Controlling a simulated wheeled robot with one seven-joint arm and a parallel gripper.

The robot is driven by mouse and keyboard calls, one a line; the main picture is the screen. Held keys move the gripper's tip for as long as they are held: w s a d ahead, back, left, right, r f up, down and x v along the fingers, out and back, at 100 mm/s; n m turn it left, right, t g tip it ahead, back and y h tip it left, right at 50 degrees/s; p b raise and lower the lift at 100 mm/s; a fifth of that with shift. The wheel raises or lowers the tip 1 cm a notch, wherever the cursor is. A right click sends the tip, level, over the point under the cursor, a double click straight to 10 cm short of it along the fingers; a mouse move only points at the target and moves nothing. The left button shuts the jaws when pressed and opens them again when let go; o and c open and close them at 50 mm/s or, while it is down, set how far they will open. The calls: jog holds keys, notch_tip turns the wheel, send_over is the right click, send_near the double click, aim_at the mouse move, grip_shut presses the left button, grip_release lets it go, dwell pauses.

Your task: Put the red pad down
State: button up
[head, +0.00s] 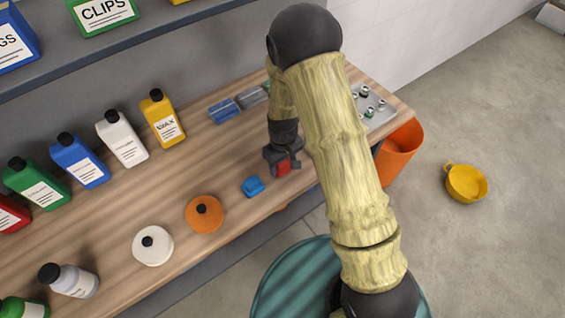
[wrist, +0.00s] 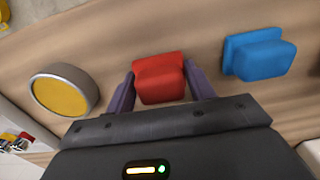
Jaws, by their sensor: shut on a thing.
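The red pad (wrist: 160,80) sits between the two fingers of my gripper (wrist: 160,92) in the wrist view. The gripper is shut on it, with a finger against each side. In the head view the red pad (head: 283,168) shows below my gripper (head: 283,160), over the wooden bench (head: 110,205) near its front edge. Whether the pad touches the bench top or hangs just above it, I cannot tell. My arm hides part of the bench to the right.
A blue pad (head: 253,187) lies just left of the red one in the head view. Orange (head: 205,217) and white (head: 153,249) discs lie further left. Several bottles line the back. In the wrist view, a round yellow-faced thing (wrist: 62,92) is at left.

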jog(key=shift+f, duration=0.25)
